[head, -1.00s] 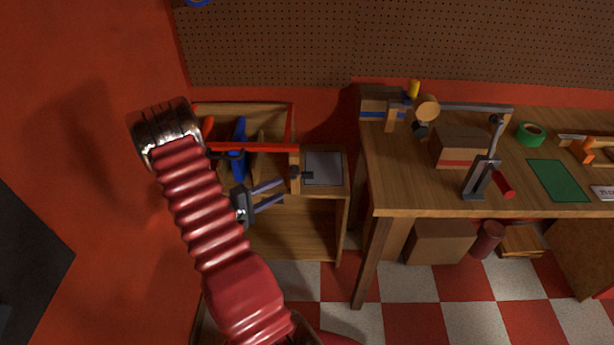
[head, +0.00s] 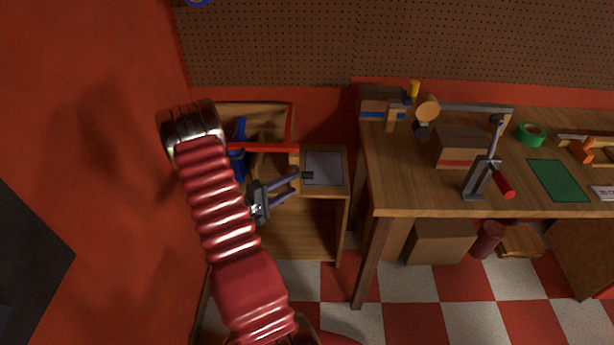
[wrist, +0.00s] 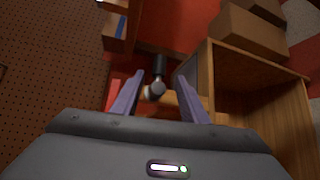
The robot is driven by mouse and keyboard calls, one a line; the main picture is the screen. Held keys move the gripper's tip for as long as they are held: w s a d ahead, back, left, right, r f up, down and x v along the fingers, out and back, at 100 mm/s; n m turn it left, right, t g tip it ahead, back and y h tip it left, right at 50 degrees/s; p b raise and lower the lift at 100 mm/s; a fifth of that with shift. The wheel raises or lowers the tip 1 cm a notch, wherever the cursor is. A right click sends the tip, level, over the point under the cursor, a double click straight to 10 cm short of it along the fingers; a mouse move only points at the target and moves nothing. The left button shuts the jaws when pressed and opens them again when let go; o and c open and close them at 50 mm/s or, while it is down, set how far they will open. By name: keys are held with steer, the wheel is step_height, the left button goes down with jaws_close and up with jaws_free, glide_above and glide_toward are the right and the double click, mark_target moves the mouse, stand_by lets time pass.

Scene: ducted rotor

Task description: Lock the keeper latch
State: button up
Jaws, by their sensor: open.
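A red bar (head: 265,148) runs across the front of the wooden cabinet at the left, ending at a wooden block. A small dark knob-like fitting (head: 307,175), apparently the keeper latch, sticks out beside this block. In the wrist view a dark stem with a rounded grey end (wrist: 155,89) shows between my fingers. My gripper (head: 296,180) is open, with two purple-grey fingers just left of the fitting in the head view. In the wrist view my gripper (wrist: 161,78) has one finger on each side of the stem; I cannot tell whether either touches it.
Blue-handled tools (head: 239,135) stand in the open box behind the red bar. A grey plate (head: 324,168) lies on the cabinet top. The workbench (head: 400,190) stands to the right, carrying a clamp (head: 483,178) and boxes. The red wall is close on the left.

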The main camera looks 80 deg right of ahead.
mark_target(303, 178)
steer(key=x, duration=0.9)
steer(key=shift+f, duration=0.1)
jaws_close()
stand_by(0.4)
